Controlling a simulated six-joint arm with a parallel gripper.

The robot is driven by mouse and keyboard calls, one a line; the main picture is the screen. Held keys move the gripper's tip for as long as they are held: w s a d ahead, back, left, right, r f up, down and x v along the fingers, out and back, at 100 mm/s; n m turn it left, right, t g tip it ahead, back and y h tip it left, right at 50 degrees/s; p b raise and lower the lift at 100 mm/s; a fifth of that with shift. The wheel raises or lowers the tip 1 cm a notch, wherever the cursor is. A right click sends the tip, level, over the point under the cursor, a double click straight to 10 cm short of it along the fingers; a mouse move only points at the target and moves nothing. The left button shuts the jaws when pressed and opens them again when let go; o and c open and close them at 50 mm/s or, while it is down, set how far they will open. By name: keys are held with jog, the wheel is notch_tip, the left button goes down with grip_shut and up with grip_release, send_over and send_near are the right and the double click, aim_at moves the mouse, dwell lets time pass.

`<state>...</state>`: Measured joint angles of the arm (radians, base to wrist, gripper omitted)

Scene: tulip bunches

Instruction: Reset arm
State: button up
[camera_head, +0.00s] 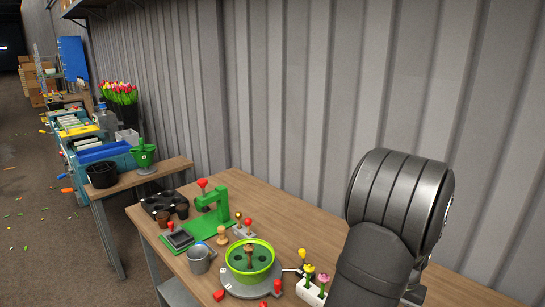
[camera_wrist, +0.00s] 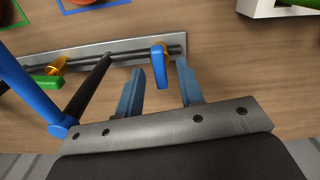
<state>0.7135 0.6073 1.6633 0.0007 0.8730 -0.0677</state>
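My gripper (camera_wrist: 161,82) shows in the wrist view with two blue fingers spread apart. A small blue upright piece with an orange part (camera_wrist: 159,64) stands at a slotted metal rail (camera_wrist: 212,46) and appears between the fingertips, with gaps on both sides. I cannot tell its depth relative to the fingertips. In the head view my dark grey arm fills the right front, and my gripper is hidden there.
In the wrist view, a black rod (camera_wrist: 90,82) and a blue rod (camera_wrist: 30,90) lie left of the fingers. The head view shows a wooden table (camera_head: 290,218) with a green-rimmed pot (camera_head: 249,268), a grey mug (camera_head: 200,259) and a green press (camera_head: 212,207). A corrugated wall (camera_head: 300,100) stands behind.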

notch_tip(320, 180, up, 17)
jog(key=f+n+g, duration=0.1)
jog(key=f+n, duration=0.1)
jog(key=f, duration=0.3)
jog(key=f+n+g, duration=0.1)
jog(key=f+n, duration=0.1)
jog(key=f, duration=0.3)
jog(key=w+f+n+g, duration=0.1)
jog(key=f+n+g, duration=0.1)
jog(key=f, duration=0.3)
jog(key=shift+d+f, duration=0.1)
jog(key=shift+f, duration=0.1)
jog(key=shift+f+n, duration=0.6)
jog(key=shift+f, duration=0.3)
jog(key=shift+r, duration=0.1)
notch_tip(320, 180, up, 16)
jog(key=m+t, duration=0.4)
jog(key=m, duration=0.3)
jog(key=shift+s+r, duration=0.15)
jog(key=shift+s, duration=0.3)
